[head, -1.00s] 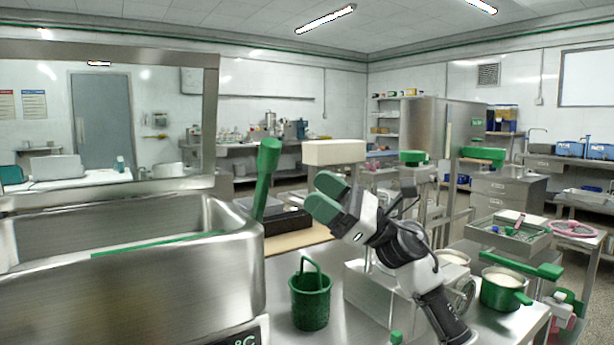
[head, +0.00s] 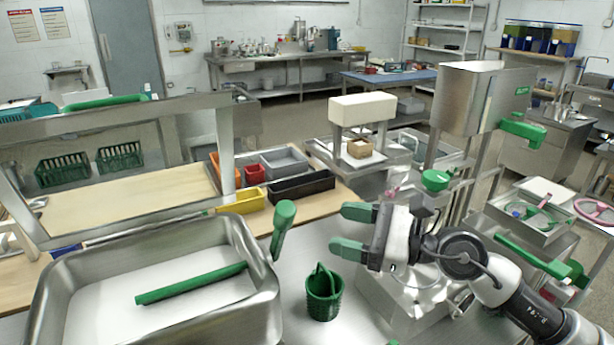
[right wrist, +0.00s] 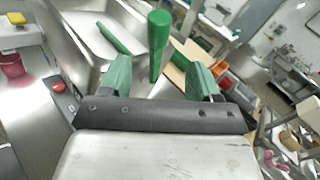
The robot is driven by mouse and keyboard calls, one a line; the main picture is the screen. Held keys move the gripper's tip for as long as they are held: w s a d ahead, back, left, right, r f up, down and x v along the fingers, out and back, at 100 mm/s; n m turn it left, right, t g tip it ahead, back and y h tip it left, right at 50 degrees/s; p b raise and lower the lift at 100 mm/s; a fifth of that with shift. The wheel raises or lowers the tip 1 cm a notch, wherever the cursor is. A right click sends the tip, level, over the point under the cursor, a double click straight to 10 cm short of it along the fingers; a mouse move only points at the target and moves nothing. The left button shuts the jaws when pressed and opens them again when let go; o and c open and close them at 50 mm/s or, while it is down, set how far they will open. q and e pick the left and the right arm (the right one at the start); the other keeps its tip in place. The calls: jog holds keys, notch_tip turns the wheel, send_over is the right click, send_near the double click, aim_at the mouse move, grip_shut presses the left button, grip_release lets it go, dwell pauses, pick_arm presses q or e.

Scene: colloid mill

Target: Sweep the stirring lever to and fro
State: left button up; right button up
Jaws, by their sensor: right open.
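The stirring lever (head: 283,228) is a green, round-ended handle standing tilted at the right side of a steel basin (head: 262,318). A green bar (head: 190,284) lies slanted across the pale inside of the basin. My right gripper (head: 352,232) has green fingers spread apart and pointing left toward the lever, with a visible gap between. In the right wrist view the lever (right wrist: 158,45) stands ahead, between the lines of the two open fingers (right wrist: 160,72), and nothing is held. My left gripper does not show.
A green bucket (head: 323,295) stands on the steel top below and between lever and gripper. Behind lie a wooden board (head: 130,205) and a yellow bin (head: 240,201). A steel hopper machine (head: 468,95) with green parts stands to the right.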

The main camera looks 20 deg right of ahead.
aim_at(285, 215)
jog(key=p+x, duration=0.5)
jog(key=x, duration=0.5)
jog(key=shift+a+r+p, duration=0.15)
jog(key=shift+a+p, duration=0.05)
jog(key=shift+p, duration=0.1)
jog(key=shift+w+a, duration=0.15)
jog(key=shift+a, duration=0.05)
jog(key=shift+c, duration=0.3)
grip_shut()
jog(key=shift+w, duration=0.1)
